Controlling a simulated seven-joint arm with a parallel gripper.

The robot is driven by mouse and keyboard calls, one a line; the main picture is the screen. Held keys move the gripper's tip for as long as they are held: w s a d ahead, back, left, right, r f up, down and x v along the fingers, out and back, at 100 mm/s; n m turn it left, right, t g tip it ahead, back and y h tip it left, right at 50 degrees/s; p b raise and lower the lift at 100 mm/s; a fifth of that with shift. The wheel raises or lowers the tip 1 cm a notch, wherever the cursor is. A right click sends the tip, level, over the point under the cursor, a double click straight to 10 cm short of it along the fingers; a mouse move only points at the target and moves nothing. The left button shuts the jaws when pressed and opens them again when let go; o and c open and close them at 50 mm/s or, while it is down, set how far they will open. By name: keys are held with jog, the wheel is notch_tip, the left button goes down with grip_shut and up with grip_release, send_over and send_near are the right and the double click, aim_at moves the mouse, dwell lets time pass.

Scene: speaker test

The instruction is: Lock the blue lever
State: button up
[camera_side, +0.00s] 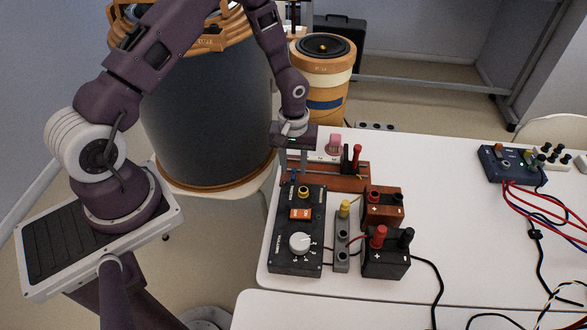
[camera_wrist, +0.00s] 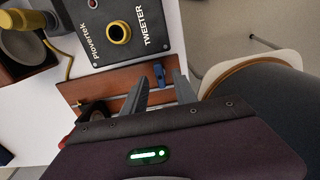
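The blue lever (camera_side: 292,176) is small and sits at the left end of a reddish-brown switch board (camera_side: 345,184) in the side view. In the wrist view the blue lever (camera_wrist: 179,74) shows beside my fingertips. My gripper (camera_side: 294,170) points down just above that end of the board. In the wrist view my gripper (camera_wrist: 160,80) has its two grey fingers apart with nothing held between them. The fingers partly hide the lever, so I cannot tell whether they touch it or how far it is turned.
A black tweeter box (camera_side: 284,258) with a dial stands in front of the board. A red-and-black lever (camera_side: 355,157) stands on the board's right. A grey terminal strip (camera_side: 342,248), a brown terminal block (camera_side: 382,209) and a black battery box (camera_side: 386,262) are close by.

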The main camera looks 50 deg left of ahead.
jog(key=shift+f, duration=0.9)
jog(key=shift+c, duration=0.4)
grip_shut()
